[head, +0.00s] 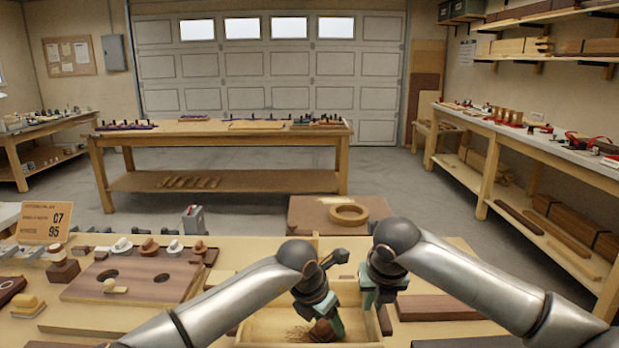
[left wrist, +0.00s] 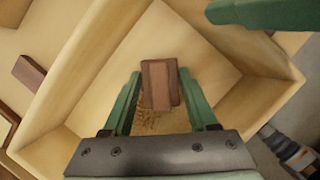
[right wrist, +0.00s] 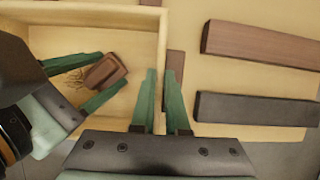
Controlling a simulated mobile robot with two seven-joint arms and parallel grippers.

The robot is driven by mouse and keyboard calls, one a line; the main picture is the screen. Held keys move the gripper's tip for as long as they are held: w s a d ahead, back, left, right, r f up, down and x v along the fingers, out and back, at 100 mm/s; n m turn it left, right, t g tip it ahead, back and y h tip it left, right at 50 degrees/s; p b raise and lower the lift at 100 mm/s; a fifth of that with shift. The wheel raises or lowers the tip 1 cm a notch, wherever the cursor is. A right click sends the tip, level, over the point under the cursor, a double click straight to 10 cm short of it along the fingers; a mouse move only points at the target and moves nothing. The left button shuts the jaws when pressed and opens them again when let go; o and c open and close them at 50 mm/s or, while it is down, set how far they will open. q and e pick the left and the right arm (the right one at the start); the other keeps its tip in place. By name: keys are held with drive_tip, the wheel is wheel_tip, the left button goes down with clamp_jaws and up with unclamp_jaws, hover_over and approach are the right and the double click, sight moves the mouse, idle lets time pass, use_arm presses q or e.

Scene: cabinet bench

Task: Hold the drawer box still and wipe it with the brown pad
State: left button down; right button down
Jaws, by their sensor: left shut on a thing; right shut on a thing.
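The drawer box (head: 262,326) is a pale wooden open box on the bench. My left gripper (head: 325,318) is inside it, shut on the brown pad (head: 322,331). In the left wrist view the pad (left wrist: 160,86) sits between the green fingertips, low over the box floor; I cannot tell whether it touches. A patch of brown specks (left wrist: 150,121) lies on the floor beside the pad. My right gripper (right wrist: 160,90) is shut on the box's right side wall (right wrist: 160,38), one finger on each side. My left gripper partly hides the box floor in the head view.
A brown board with two holes (head: 135,281) lies left of the box, with several small knobbed pieces behind it. A brown strip (right wrist: 262,42) and a dark strip (right wrist: 250,108) lie right of the box. A wooden ring (head: 348,214) rests on a surface beyond the bench.

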sight(312, 328)
use_arm(q)
drive_tip(key=shift+f, duration=0.15)
idle(0.6)
drive_tip(key=shift+a, duration=0.1)
drive_tip(key=shift+a, duration=1.75)
drive_tip(key=shift+a+f, duration=0.1)
drive_tip(key=shift+a, duration=1.7)
drive_tip(key=shift+d, duration=3.65)
drive_tip(key=shift+s, duration=0.35)
drive_tip(key=shift+a+f, duration=0.1)
drive_tip(key=shift+a, duration=1.85)
drive_tip(key=shift+a, duration=1.8)
drive_tip(key=shift+d+r, duration=0.15)
drive_tip(key=shift+d, duration=0.85)
drive_tip(key=shift+d+r, duration=0.15)
drive_tip(key=shift+d, duration=0.8)
